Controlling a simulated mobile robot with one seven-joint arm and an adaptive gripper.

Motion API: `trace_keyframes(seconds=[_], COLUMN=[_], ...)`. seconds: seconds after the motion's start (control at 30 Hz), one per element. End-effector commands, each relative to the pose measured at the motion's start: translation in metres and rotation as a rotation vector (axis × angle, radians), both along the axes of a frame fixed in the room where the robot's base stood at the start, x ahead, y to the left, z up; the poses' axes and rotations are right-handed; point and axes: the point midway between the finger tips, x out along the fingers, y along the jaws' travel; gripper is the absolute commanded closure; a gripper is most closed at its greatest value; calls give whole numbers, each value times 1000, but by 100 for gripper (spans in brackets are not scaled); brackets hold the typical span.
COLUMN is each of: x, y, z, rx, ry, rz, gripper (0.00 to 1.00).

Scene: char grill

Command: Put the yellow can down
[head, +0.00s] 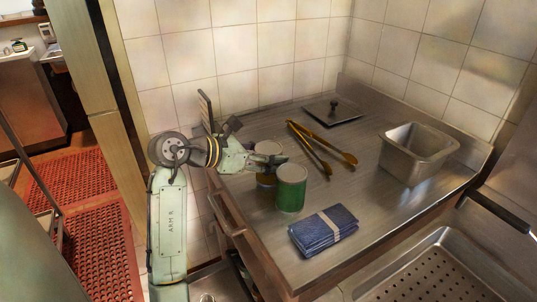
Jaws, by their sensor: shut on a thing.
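The yellow can (265,181) is at the left edge of the steel counter, partly hidden behind my gripper and a green can. Its pale top shows above my gripper's fingers, and a strip of its yellow side shows below them. My gripper (267,160) reaches in from the left and is shut on the yellow can. The can looks upright. I cannot tell whether its base touches the counter. The green can (291,190) stands upright just in front and to the right, very close to the yellow can and my fingertips.
The steel counter (365,190) has free room in its middle. Wooden-handled tongs (322,150) lie behind the cans. A flat dark lid (334,112) is at the back, a metal pan (416,153) at the right, and a folded blue cloth (323,231) at the front.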

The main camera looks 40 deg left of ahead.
Motion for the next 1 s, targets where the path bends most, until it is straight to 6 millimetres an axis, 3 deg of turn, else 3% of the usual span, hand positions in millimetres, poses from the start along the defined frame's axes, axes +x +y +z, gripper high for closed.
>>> trace_keyframes(seconds=[0.3,0.67,0.77,1.0], x=[0,-2,-11,-54], y=[0,1,5,23], z=[0,1,5,23], rx=[0,0,1,2], ry=[0,-1,-1,-2], rz=[0,1,1,2], gripper=[28,28,28,28])
